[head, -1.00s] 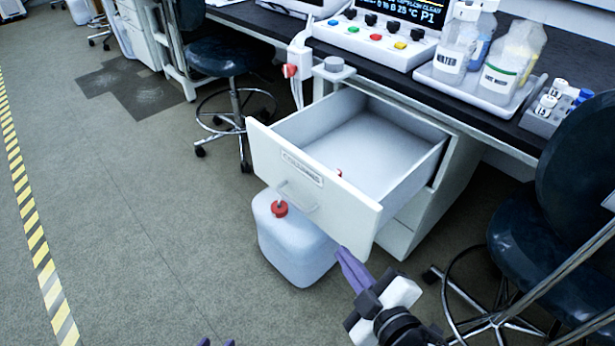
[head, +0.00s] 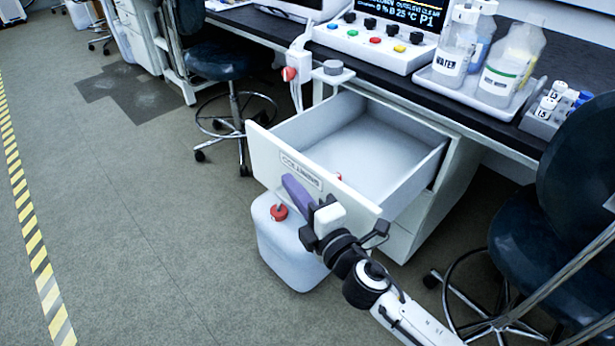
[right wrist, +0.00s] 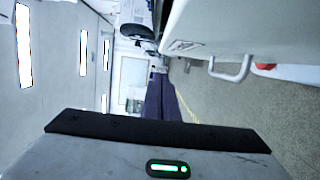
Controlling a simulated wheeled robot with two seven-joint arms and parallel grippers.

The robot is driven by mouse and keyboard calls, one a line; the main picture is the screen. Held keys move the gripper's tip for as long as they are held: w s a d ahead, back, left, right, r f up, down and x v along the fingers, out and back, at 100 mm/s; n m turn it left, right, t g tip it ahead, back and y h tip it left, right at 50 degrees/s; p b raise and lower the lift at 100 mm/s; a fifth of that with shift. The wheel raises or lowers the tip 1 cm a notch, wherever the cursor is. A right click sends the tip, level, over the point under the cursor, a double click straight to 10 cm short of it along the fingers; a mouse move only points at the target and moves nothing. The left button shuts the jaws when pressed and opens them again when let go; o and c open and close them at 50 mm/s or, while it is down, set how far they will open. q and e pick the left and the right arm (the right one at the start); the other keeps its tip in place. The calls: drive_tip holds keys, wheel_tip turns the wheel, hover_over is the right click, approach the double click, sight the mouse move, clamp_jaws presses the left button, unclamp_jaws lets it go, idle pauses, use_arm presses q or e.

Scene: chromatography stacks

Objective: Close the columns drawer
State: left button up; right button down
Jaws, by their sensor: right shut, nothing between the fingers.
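The columns drawer (head: 365,205) is pulled well out of the white cabinet under the bench, and its label reads COLUMNS. A small red thing shows inside it; the rest of the visible floor looks bare. My right gripper (head: 296,190) is shut and empty, with its purple fingers in front of the drawer's front panel, just below the label. In the head view it hides the drawer handle. In the right wrist view the fingers (right wrist: 162,100) are together, and the handle (right wrist: 232,68) shows to their right, apart from them. My left gripper is not in view.
A white jug with a red cap (head: 290,245) stands on the floor below the drawer front. A dark stool (head: 218,60) is behind on the left, and a dark chair (head: 570,190) is close on the right. The floor (head: 130,220) at left is clear.

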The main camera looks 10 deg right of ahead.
sight(308, 177)
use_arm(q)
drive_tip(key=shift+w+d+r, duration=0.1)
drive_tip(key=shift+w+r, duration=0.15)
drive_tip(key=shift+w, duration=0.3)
use_arm(e)
drive_tip(key=shift+w+d, duration=0.6)
drive_tip(key=shift+d, duration=0.25)
drive_tip(key=shift+w+d, duration=0.6)
drive_tip(key=shift+d, duration=0.2)
